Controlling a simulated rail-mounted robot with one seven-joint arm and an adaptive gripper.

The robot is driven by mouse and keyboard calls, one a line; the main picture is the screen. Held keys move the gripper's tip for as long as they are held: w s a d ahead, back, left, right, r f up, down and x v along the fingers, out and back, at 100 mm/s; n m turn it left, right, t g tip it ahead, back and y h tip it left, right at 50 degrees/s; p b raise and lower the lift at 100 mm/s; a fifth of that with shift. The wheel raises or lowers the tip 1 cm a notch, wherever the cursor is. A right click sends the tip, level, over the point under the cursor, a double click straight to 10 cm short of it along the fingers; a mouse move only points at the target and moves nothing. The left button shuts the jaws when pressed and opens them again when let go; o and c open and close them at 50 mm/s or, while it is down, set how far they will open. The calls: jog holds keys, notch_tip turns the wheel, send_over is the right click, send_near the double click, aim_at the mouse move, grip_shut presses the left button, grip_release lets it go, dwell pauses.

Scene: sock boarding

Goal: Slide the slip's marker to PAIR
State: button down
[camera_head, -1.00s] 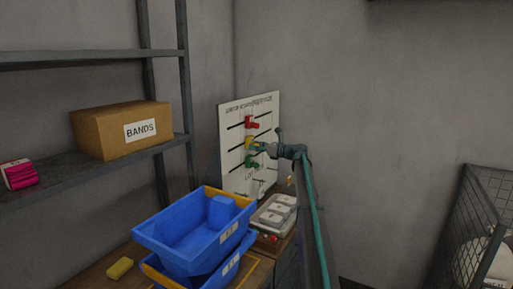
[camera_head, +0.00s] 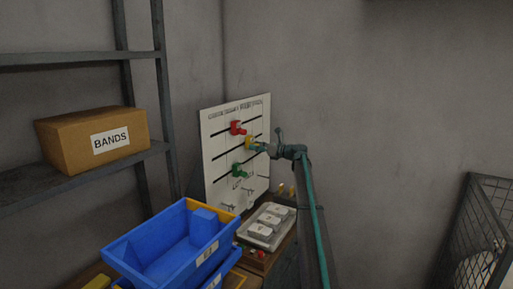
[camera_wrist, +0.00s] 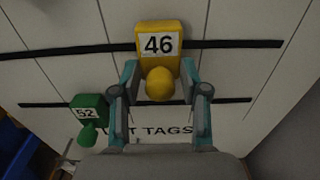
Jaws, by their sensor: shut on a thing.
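A white board (camera_head: 212,155) stands against the wall and has dark horizontal slots, each with a coloured marker. The red marker (camera_head: 237,128) is on the upper slot. The yellow marker (camera_head: 250,143) is on the middle slot, right of the red and green ones; in the wrist view the yellow marker (camera_wrist: 159,44) reads 46. The green marker (camera_head: 239,170) is on the lower slot and reads 52 in the wrist view (camera_wrist: 88,108). My gripper (camera_wrist: 159,84) is shut on the yellow marker's round knob. The board's top lettering is too small to read surely; no slip is identifiable.
Below the slots are hooks, with partly hidden "LOT TAGS" lettering in the wrist view. Stacked blue bins (camera_head: 165,258) and a tray of grey blocks (camera_head: 266,240) sit on the bench below. A shelf with a BANDS box (camera_head: 75,142) is left; a wire cage (camera_head: 476,235) is right.

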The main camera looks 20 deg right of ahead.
jog(key=shift+s+a, duration=0.15)
jog(key=shift+a, duration=0.05)
jog(key=c, duration=0.9)
grip_release()
jog(key=v, duration=1.2)
